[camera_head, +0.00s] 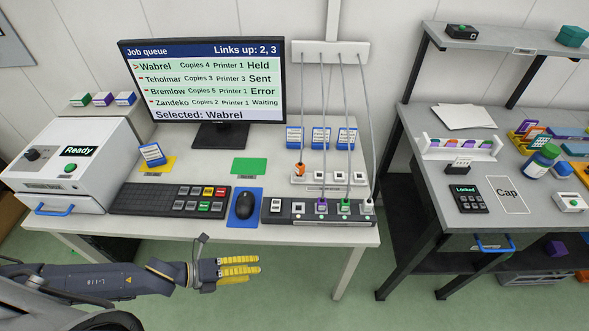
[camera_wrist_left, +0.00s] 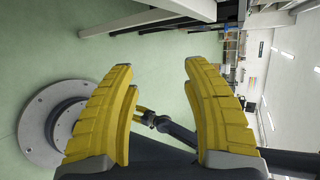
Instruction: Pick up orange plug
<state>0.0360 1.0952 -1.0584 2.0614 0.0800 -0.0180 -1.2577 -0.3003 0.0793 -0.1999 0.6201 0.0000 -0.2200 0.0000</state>
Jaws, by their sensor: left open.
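The orange plug (camera_head: 300,170) stands at the left end of a small white row of sockets on the desk, with a grey cable running up from it. My left gripper (camera_head: 240,268) is in front of the desk's front edge, below and left of the plug, and apart from it. Its yellow fingers are spread open and empty, as the left wrist view (camera_wrist_left: 158,95) also shows. The plug is not visible in the left wrist view.
A grey socket strip (camera_head: 320,221) with purple, green and white plugs lies in front of the white row. Other cables hang from an overhead bar (camera_head: 330,50). A mouse (camera_head: 245,205), keyboard (camera_head: 170,201) and monitor (camera_head: 205,85) stand left of the plug. A second desk is at the right.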

